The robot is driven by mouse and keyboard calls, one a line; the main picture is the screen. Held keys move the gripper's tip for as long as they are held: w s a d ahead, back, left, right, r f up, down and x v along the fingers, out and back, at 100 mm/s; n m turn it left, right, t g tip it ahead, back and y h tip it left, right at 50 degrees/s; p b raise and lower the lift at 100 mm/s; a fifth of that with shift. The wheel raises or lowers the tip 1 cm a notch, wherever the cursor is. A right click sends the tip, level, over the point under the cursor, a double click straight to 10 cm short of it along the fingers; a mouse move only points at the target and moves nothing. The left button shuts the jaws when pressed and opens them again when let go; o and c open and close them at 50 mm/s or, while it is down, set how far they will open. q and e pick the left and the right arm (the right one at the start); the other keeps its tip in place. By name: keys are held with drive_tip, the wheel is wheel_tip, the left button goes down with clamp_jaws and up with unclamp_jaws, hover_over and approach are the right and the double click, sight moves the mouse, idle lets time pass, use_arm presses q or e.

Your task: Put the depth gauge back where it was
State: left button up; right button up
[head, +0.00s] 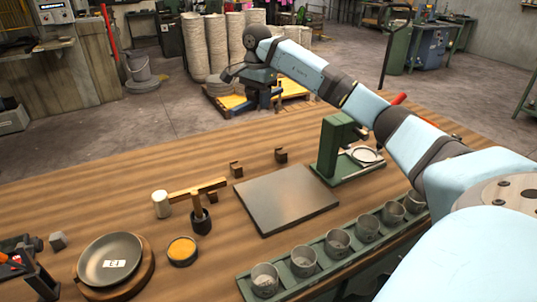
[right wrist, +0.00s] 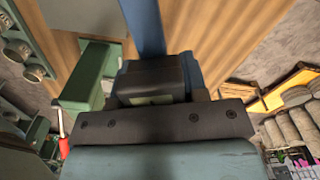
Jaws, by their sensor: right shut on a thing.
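I cannot make out the depth gauge clearly. Two small notched wooden blocks (head: 236,170) and (head: 280,155) stand apart on the bench, with nothing across them. My left gripper is not recognisable.
A grey plate (head: 287,198) lies mid-bench, with a green stand (head: 329,150) behind it. A green rack (head: 284,279) of metal cups runs along the front. A mallet (head: 161,204), dark cup (head: 201,224), orange-filled bowl (head: 182,250) and grey bowl (head: 109,257) are at left.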

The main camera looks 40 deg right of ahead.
wheel_tip(320, 180, down, 19)
drive_tip(key=shift+r, duration=0.1)
idle(0.3)
drive_tip(key=shift+a, duration=0.1)
drive_tip(key=shift+f+b, duration=0.25)
drive_tip(key=shift+b, duration=0.1)
drive_tip(key=o, duration=1.1)
drive_tip(key=shift+o, duration=0.2)
drive_tip(key=shift+r, duration=0.15)
wheel_tip(320, 180, up, 12)
drive_tip(key=shift+r, duration=0.15)
